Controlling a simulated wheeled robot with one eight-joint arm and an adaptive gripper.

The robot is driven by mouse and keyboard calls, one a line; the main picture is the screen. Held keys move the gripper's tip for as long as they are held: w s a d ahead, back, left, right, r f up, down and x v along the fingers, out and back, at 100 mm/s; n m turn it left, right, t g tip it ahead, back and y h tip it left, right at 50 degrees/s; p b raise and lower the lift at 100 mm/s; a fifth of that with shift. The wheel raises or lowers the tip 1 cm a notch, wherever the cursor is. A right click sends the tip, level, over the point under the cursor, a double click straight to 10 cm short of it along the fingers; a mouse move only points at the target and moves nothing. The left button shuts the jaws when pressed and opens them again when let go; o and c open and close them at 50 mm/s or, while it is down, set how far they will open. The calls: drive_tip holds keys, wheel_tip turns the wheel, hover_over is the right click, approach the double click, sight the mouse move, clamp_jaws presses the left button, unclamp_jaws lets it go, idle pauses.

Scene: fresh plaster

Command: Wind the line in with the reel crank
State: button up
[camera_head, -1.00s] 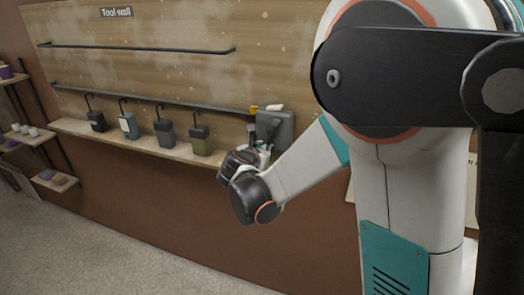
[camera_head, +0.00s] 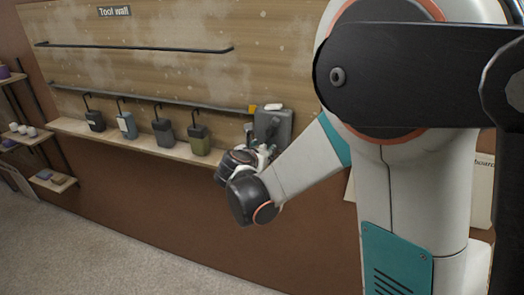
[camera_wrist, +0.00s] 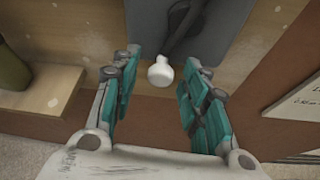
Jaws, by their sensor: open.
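The reel (camera_head: 274,124) is a grey housing at the right end of the tool wall. In the wrist view, its grey plate (camera_wrist: 145,20) fills the top middle. A dark crank arm (camera_wrist: 184,30) crosses it and ends in a white knob (camera_wrist: 161,73). My gripper (camera_wrist: 158,66) is open, with its teal-padded fingers on either side of the knob and visible gaps on both sides. In the head view, my gripper (camera_head: 264,149) is just below the reel, and the knob cannot be made out there. The line cannot be made out.
Several box-shaped containers, including an olive one (camera_head: 199,140), hang left of the reel above a wooden ledge (camera_head: 150,142). A dark rail (camera_head: 165,100) runs above them. A pale board (camera_wrist: 300,95) is to the right. Open floor (camera_head: 110,240) lies below.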

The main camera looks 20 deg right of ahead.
drive_tip(key=v, duration=0.7)
